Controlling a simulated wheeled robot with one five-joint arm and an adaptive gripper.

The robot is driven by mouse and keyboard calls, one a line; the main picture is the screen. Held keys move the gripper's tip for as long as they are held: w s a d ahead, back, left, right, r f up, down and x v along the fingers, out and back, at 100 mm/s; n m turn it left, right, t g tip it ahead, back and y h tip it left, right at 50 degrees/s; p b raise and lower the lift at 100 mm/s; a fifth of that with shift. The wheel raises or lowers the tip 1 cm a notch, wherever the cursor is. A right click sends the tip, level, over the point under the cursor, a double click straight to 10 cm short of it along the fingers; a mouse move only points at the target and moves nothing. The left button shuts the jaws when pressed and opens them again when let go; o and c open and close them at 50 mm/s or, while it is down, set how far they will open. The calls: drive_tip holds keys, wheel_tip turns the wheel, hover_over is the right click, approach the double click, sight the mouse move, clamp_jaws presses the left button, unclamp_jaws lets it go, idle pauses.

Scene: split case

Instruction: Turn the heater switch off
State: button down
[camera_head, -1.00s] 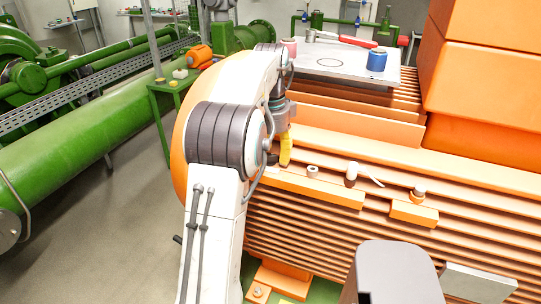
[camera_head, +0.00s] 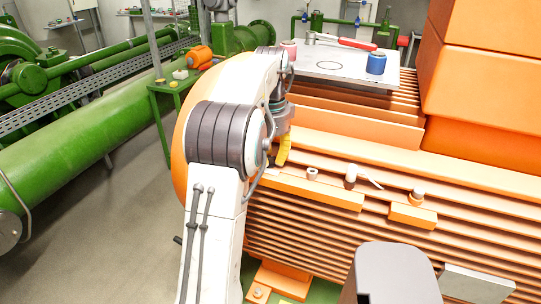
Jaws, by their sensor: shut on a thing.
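My gripper (camera_head: 280,160) is at the left end of the orange ribbed machine (camera_head: 330,240), low over its upper ledge. Its yellow finger slants down to the left and looks bent. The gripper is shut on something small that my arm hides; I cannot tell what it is. To its right on the ledge are a small pale knob (camera_head: 312,174), a white-topped fitting (camera_head: 350,176) with a thin white lever (camera_head: 371,182), and another pale-topped knob (camera_head: 417,194). No label shows which of these is the heater switch.
A grey plate (camera_head: 335,70) behind the gripper carries a blue cylinder (camera_head: 376,62), a pink-topped cylinder (camera_head: 289,48) and a red-handled tool (camera_head: 350,41). Large orange blocks (camera_head: 490,85) rise at the right. A green pipe (camera_head: 90,135) runs along the left, with open floor beside it.

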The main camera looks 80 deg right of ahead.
sight(272, 157)
drive_tip(key=n+p, duration=0.3)
drive_tip(key=n, duration=0.2)
drive_tip(key=shift+s, duration=0.1)
drive_tip(key=n+p, duration=0.2)
drive_tip(key=n, duration=0.3)
drive_tip(key=shift+d+f+n, duration=0.1)
drive_tip(key=shift+d+n, duration=0.05)
drive_tip(key=shift+n, duration=0.15)
idle(0.4)
drive_tip(key=c, duration=1)
unclamp_jaws()
drive_tip(key=shift+r, duration=6)
